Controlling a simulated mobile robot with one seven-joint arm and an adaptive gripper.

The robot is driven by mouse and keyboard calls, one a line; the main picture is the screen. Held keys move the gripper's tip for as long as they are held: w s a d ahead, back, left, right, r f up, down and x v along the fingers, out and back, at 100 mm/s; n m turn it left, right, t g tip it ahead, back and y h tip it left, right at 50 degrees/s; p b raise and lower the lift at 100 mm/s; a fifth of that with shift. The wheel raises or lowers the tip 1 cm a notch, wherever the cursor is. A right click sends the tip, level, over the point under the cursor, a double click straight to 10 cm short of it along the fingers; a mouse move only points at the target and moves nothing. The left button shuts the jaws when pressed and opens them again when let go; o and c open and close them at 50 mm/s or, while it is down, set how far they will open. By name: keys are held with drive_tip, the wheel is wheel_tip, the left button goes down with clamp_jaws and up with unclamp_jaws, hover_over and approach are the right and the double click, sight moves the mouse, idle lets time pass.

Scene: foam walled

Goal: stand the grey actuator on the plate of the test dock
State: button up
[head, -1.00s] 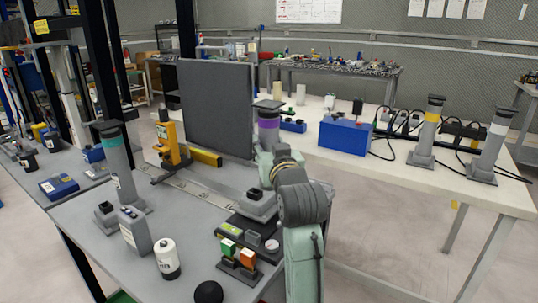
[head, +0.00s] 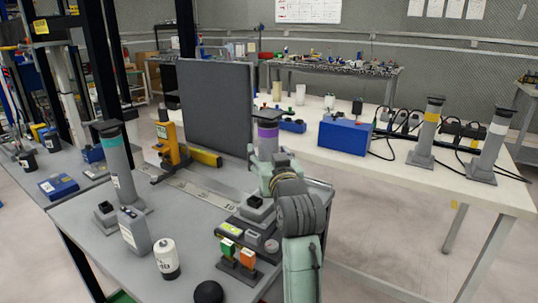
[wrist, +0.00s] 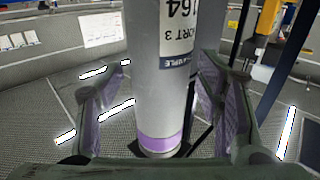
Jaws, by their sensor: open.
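The grey actuator with a purple band (head: 267,133) is upright between my gripper's fingers. In the wrist view its labelled grey column (wrist: 160,80) runs between the fingers, with a visible gap on each side. My gripper (wrist: 165,115) is open around it. In the head view the actuator's grey foot with a black socket (head: 256,205) sits low over the dark plate of the test dock (head: 236,222) and appears to rest on it. My arm hides part of the column and the plate's right side, so exact contact is not clear.
A green and orange switch block (head: 238,258) stands in front of the dock. A dark upright panel (head: 215,105) rises behind. Yellow- and white-banded actuators stand on the right table.

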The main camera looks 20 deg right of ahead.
drive_tip(key=shift+s+r, duration=0.1)
drive_tip(key=shift+r, duration=0.05)
drive_tip(key=s+a+b, duration=0.1)
drive_tip(key=s, duration=1)
drive_tip(key=shift+s+a+b, duration=0.25)
drive_tip(key=shift+s+b, duration=0.1)
